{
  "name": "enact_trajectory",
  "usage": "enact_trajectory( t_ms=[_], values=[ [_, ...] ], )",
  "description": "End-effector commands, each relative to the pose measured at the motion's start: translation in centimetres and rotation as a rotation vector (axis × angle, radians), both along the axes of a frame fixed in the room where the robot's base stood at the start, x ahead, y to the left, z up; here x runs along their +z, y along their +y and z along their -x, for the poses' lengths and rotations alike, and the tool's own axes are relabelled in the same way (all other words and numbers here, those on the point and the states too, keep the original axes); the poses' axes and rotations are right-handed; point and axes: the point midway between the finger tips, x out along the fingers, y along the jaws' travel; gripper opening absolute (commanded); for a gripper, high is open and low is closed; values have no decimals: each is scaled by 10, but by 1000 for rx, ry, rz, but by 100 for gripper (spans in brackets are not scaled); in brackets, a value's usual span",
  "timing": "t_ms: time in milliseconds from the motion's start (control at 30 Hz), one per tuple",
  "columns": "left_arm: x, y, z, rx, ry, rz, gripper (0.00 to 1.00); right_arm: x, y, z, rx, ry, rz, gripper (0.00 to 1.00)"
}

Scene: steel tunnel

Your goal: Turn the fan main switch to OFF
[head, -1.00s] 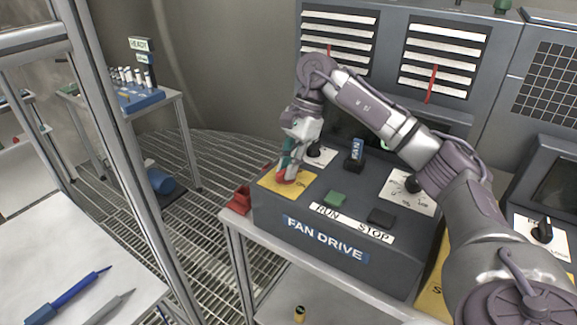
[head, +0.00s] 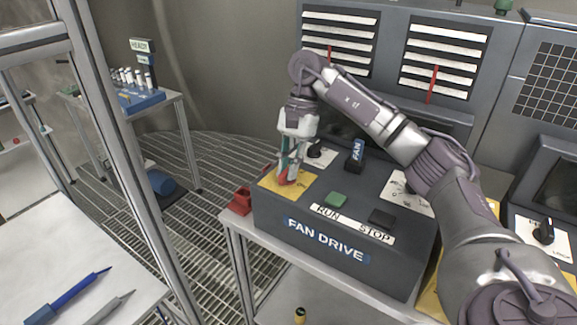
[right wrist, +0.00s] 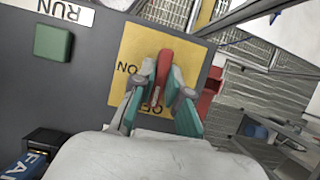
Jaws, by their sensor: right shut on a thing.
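The fan main switch is a red handle (head: 283,181) on a yellow plate (head: 304,190) at the left of the grey FAN DRIVE box (head: 325,241). My right gripper (head: 288,172) reaches down over it, fingers closed around the handle. In the right wrist view, the red handle (right wrist: 164,68) lies between the teal fingers of my right gripper (right wrist: 164,88). The ON label is beside the handle; the partly covered OFF label is near the fingers, at the handle's lower part. The exact handle angle is hard to read. My left gripper is not in view.
A green RUN button (head: 336,200) and dark STOP button (head: 381,217) sit close on the box top. A blue FAN tag (head: 357,149) stands behind. A red object (head: 240,201) is at the box's left. A metal frame post (head: 118,140) stands left.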

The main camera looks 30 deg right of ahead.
Motion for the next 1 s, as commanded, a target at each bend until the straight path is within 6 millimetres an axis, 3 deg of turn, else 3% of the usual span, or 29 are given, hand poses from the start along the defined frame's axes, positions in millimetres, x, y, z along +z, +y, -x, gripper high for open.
enact_trajectory(
  t_ms=[33, 67, 200, 567, 1000],
  values=[
    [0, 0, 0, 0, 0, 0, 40, -1, 0, 0, 3, 1, 2, 0],
    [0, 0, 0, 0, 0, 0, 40, -1, 0, 0, 3, 1, 2, 16],
    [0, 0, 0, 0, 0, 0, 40, -1, 0, 0, 2, 1, 1, 39],
    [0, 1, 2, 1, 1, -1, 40, 3, -1, -1, 1, -2, 0, 40],
    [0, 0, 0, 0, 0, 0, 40, 66, -25, -12, -2, -3, 2, 40]
  ],
)
